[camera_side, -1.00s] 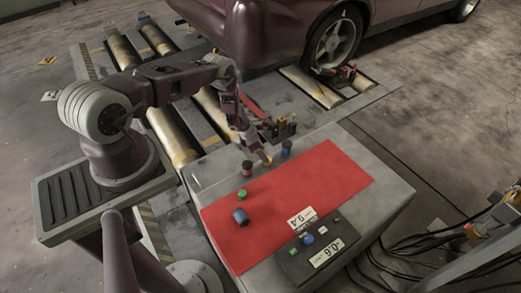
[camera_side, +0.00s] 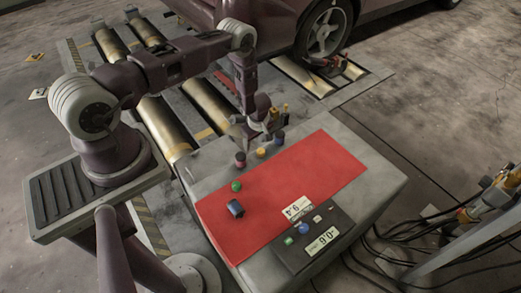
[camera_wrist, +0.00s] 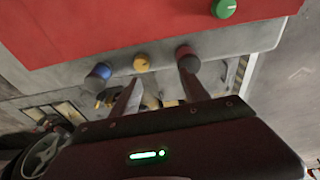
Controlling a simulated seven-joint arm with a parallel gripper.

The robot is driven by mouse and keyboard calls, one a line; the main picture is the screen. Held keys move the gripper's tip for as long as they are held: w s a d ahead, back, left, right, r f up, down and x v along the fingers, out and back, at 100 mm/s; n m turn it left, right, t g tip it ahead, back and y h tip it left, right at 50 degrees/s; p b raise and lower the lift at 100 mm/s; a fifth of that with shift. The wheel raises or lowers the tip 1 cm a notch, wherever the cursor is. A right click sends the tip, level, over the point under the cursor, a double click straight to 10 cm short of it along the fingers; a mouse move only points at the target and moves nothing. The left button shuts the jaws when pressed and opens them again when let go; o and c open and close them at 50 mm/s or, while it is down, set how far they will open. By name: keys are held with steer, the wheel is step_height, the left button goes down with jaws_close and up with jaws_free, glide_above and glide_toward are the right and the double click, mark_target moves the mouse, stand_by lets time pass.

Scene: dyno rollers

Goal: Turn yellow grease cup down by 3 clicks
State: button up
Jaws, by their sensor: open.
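The yellow grease cup (camera_side: 261,153) stands on the grey cabinet top, behind the red mat, between a red cup (camera_side: 240,159) and a blue cup (camera_side: 279,137). In the wrist view the yellow cup (camera_wrist: 141,62) shows its round top, with the blue cup (camera_wrist: 98,76) to its left and the red cup (camera_wrist: 187,57) to its right. My gripper (camera_side: 258,131) is above and behind the cups, apart from the yellow one. In the wrist view its fingers (camera_wrist: 161,79) are spread and nothing is between them. The right fingertip overlaps the red cup in that view; contact cannot be told.
The red mat (camera_side: 310,165) bears a green-topped piece (camera_side: 236,187) and a dark blue cylinder (camera_side: 235,208). A dark panel (camera_side: 290,258) with coloured buttons and number displays is at the front. Dark-and-yellow fittings stand close behind the cups. Floor rollers and a car are beyond.

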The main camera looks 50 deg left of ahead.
mark_target(261, 151)
steer(key=w+f+m, duration=0.1)
steer(key=f, duration=0.2)
steer(key=w+a+f+m+t+y, duration=0.1)
steer(key=w+f, duration=0.1)
steer(key=f, duration=0.1)
steer(key=w+f+m, duration=0.1)
steer(key=f+m, duration=0.1)
steer(key=f, duration=0.1)
steer(key=shift+w+a+f+t+y, duration=0.2)
steer(key=shift+f+t+y, duration=0.1)
steer(key=shift+f+y, duration=0.1)
steer(key=shift+a+f, duration=0.25)
steer(key=shift+f, duration=0.1)
jaws_close()
